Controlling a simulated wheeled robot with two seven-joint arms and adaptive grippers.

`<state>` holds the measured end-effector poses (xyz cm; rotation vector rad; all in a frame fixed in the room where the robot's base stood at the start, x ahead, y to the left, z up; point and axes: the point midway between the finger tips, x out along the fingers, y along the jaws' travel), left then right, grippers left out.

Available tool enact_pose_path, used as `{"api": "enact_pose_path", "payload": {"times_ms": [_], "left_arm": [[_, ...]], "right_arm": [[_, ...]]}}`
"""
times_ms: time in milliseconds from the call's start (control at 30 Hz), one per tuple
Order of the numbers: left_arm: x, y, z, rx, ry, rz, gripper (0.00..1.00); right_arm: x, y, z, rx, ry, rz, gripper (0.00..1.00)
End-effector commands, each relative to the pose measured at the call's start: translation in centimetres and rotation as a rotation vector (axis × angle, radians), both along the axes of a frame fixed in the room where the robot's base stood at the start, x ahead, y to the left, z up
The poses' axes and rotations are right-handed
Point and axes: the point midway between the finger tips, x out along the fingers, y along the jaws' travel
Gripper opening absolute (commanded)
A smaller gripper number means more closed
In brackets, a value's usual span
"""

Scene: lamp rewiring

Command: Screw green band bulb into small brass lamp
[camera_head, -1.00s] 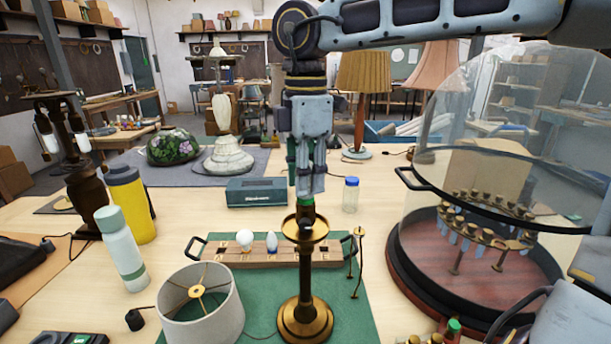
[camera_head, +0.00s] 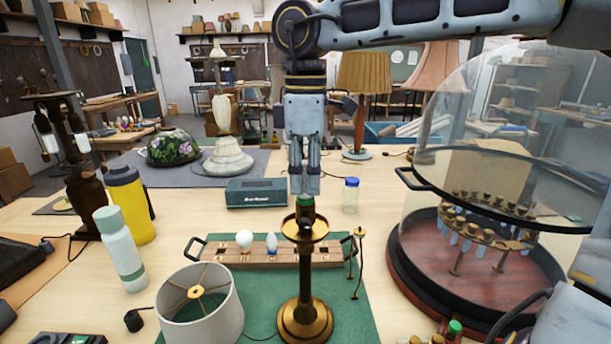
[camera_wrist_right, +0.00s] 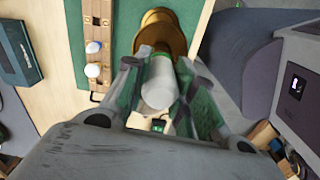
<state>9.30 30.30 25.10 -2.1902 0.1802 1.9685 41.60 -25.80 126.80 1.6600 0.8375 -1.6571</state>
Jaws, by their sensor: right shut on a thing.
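The small brass lamp (camera_head: 305,318) stands upright on the green mat (camera_head: 350,310), its cup at the top. My right gripper (camera_head: 305,193) points straight down over the cup. It is shut on the green band bulb, whose green band (camera_head: 305,203) shows just under the fingertips, at the lamp's top. In the right wrist view the white bulb (camera_wrist_right: 159,85) sits between the fingers, with the brass lamp (camera_wrist_right: 165,30) right beyond it. How far the bulb is seated in the socket cannot be told. My left gripper is not in view.
A wooden bulb rack (camera_head: 225,255) with two bulbs lies behind the lamp. A lampshade (camera_head: 215,310) stands front left. A large glass dome (camera_head: 480,180) on a wooden base is close on the right. A small blue-capped jar (camera_head: 350,195) stands behind.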

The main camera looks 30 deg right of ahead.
Motion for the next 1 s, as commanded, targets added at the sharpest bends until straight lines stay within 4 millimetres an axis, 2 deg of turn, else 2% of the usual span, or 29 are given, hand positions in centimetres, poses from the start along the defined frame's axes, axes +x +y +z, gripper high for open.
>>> {"api": "enact_pose_path", "payload": {"times_ms": [433,767,800,1000], "left_arm": [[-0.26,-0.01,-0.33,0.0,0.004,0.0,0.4],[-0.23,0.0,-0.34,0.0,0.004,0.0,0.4],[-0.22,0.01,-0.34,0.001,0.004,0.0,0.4],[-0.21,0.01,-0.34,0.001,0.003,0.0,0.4]], "right_arm": [[-0.02,-0.01,-0.11,0.0,0.002,-0.248,0.01],[-0.03,-0.02,-0.1,-0.001,0.002,-0.281,0.01],[-0.03,-0.02,-0.1,-0.001,0.002,-0.281,0.28],[-0.02,-0.01,-0.08,0.0,0.002,-0.28,0.51]]}}
